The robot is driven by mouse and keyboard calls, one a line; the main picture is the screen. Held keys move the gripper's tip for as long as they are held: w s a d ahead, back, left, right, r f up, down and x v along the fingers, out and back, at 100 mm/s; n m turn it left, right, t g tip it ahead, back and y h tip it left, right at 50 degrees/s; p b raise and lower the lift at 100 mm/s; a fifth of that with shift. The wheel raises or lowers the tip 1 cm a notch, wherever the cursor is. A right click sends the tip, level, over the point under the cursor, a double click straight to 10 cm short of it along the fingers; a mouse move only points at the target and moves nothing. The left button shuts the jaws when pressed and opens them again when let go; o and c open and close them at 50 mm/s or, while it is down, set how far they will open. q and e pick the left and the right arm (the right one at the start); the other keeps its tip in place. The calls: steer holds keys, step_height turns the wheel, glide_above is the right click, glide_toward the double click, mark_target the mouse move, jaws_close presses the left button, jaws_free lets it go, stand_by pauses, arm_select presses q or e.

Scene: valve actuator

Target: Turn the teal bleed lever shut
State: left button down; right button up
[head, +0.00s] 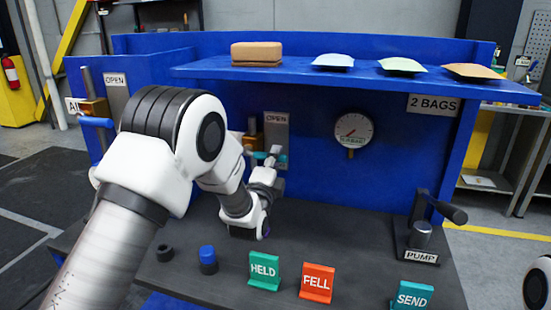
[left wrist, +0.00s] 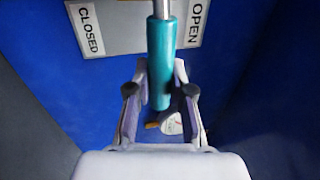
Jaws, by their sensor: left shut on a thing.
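The teal bleed lever (left wrist: 162,55) hangs from a metal stem in the left wrist view. It points straight down the picture, between the CLOSED label (left wrist: 90,29) on the left and the OPEN label (left wrist: 195,22) on the right. My left gripper (left wrist: 160,92) is shut on its lower end, with one finger on each side. In the head view a bit of the teal lever (head: 261,155) shows at my left gripper (head: 270,163), below the OPEN plate (head: 276,130); the gripper hides much of it. My right gripper is out of view.
A shelf (head: 330,73) with a brown block (head: 256,53) and several bags overhangs the blue panel. A gauge (head: 353,130) is on the panel. A pump (head: 421,236) and the HELD (head: 264,271), FELL (head: 317,281) and SEND (head: 412,295) signs stand on the bench.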

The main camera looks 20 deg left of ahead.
arm_select(q)
steer(key=c, duration=1.4)
jaws_free()
steer(key=o, duration=0.4)
steer(key=shift+w, duration=0.1)
steer(key=shift+a+f, duration=0.1)
steer(key=r+v, duration=0.1)
steer(key=v, duration=0.3)
steer(key=r+v, duration=0.1)
steer(key=v, duration=0.3)
steer(key=r+v, duration=0.1)
steer(key=v, duration=0.3)
steer(key=shift+v, duration=0.75)
steer(key=shift+r, duration=0.1)
